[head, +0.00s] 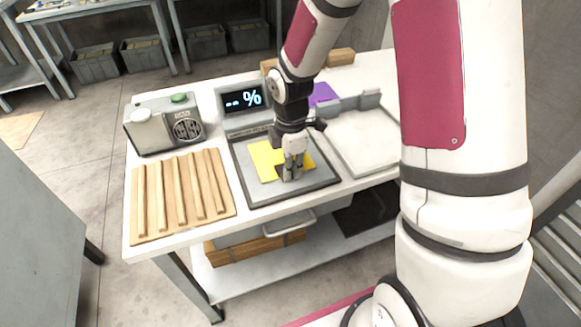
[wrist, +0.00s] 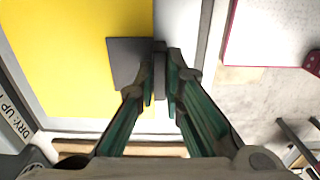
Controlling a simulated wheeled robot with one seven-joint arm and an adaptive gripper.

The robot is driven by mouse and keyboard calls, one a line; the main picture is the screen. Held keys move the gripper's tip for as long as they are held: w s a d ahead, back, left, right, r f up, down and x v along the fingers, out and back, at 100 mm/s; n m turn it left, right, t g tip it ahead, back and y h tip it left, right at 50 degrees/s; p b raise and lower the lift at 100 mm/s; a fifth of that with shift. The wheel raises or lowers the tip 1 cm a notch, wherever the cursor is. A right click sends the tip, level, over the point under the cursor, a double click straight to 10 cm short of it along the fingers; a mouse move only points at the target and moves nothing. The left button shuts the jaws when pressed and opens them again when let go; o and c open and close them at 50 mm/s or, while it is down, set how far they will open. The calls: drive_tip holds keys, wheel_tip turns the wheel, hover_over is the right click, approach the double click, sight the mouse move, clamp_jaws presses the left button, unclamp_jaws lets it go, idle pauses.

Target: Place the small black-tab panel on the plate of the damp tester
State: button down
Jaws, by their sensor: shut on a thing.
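The yellow panel (head: 264,158) lies flat over the grey plate (head: 258,190) of the damp tester, whose display (head: 244,98) shows dashes and a percent sign. The panel fills the left of the wrist view (wrist: 75,60), with a square dark tab (wrist: 126,62) at its right edge. My gripper (head: 291,172) is over the panel's near right part. In the wrist view my gripper (wrist: 161,85) is shut on the dark upright grip of the tab. I cannot tell whether the panel's underside touches the plate.
A grooved wooden rack (head: 180,194) and a grey device with a green button (head: 166,123) stand left of the tester. A pale tray (head: 364,140) is to the right. A purple piece (head: 322,93) and wooden blocks (head: 340,57) are behind.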

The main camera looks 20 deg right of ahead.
drive_tip(key=shift+f, duration=0.1)
drive_tip(key=c, duration=1.7)
unclamp_jaws()
wheel_tip(320, 180, up, 12)
drive_tip(key=p, duration=0.1)
drive_tip(key=s+r+m+t+h, duration=0.1)
drive_tip(key=s+r+m+t, duration=0.1)
drive_tip(key=s+r+m, duration=0.9)
drive_tip(key=s+m, duration=0.2)
drive_tip(key=s, duration=0.2)
drive_tip(key=s+r+m+t, duration=0.1)
drive_tip(key=s+m, duration=0.1)
drive_tip(key=s, duration=0.3)
drive_tip(key=s+r+m+y, duration=0.1)
drive_tip(key=s+m, duration=0.2)
drive_tip(key=s, duration=0.2)
drive_tip(key=shift+s+d+r, duration=0.1)
drive_tip(key=shift+d+r, duration=0.05)
drive_tip(key=shift+r, duration=0.1)
drive_tip(key=shift+r, duration=0.1)
